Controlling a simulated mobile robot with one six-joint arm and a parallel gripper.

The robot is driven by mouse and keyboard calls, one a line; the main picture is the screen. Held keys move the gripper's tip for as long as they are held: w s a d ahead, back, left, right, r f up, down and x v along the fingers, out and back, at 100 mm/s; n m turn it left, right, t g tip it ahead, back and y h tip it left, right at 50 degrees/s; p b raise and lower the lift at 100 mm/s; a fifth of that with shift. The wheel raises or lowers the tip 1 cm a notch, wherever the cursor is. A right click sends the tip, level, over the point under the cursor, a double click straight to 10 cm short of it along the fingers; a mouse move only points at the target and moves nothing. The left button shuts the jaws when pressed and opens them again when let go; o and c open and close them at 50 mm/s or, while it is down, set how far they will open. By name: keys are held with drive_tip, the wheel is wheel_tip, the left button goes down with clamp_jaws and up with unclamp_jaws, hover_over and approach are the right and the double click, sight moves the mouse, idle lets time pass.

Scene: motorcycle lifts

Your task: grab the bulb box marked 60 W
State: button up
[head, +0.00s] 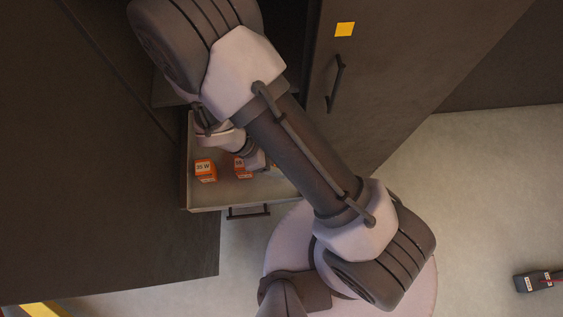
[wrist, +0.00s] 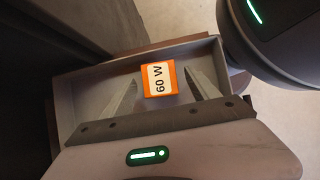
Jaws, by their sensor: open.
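The orange bulb box marked 60 W (wrist: 160,79) lies in an open drawer, its white label facing up in the wrist view. My gripper (wrist: 162,84) is open above it, with one finger to the left and one to the right of the box. There is a gap on each side in the picture; I cannot tell how far down the fingers reach. In the head view, an orange box (head: 240,168) is partly hidden by my gripper, and its label is not readable there.
A second orange box marked 35 W (head: 205,170) stands to the left in the same drawer (head: 238,201). The drawer walls surround the boxes. A cabinet door with a handle (head: 336,84) is at the right. A dark red-marked object (head: 539,281) lies on the floor at far right.

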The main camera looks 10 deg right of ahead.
drive_tip(key=b+x, duration=0.2)
drive_tip(key=x, duration=0.3)
drive_tip(key=shift+c, duration=0.4)
drive_tip(key=shift+a, duration=0.1)
drive_tip(key=c, duration=1.4)
drive_tip(key=shift+r, duration=0.15)
